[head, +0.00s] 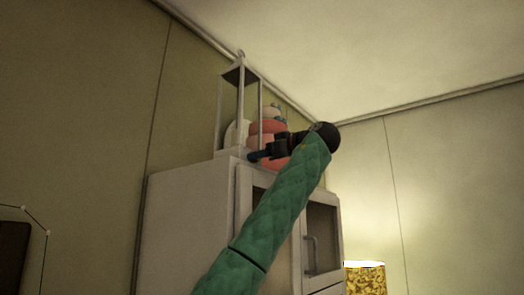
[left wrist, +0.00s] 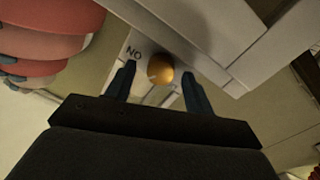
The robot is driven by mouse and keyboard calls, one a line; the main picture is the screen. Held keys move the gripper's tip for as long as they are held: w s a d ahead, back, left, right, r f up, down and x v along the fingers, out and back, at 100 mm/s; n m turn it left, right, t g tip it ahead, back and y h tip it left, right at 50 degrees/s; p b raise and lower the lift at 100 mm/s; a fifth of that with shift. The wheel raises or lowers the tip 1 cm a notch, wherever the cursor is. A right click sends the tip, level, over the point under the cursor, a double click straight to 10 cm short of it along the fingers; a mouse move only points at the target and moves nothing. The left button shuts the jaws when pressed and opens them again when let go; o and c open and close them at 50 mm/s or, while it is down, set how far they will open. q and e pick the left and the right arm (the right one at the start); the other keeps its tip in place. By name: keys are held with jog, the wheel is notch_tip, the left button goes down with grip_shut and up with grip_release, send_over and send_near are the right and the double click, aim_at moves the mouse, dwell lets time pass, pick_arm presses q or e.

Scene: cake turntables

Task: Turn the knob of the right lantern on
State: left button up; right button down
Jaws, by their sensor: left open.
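A white lantern (head: 219,112) with an open frame and a top ring stands on top of a tall white cabinet. In the left wrist view, its pale base (left wrist: 205,68) carries a round golden knob (left wrist: 160,67), with dark letters reading "NO" beside it. My left gripper (head: 256,156) reaches up to the lantern's base; its green arm crosses in front of the cabinet. In the left wrist view, the left gripper (left wrist: 160,84) is open, with one dark finger on each side of the knob. Contact with the knob cannot be told. My right gripper is not in view.
A tiered pink-red cake (head: 271,127) stands close to the lantern on the cabinet (head: 185,215), and it fills the upper left of the left wrist view (left wrist: 45,45). A lit lamp with a yellow patterned shade (head: 366,279) is at the lower right.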

pick_arm(q)
jog(key=shift+w+a, duration=0.1)
jog(key=shift+a, duration=0.1)
jog(key=shift+d, duration=0.1)
jog(key=shift+c, duration=1.1)
jog(key=c, duration=0.7)
jog(key=shift+c, duration=0.3)
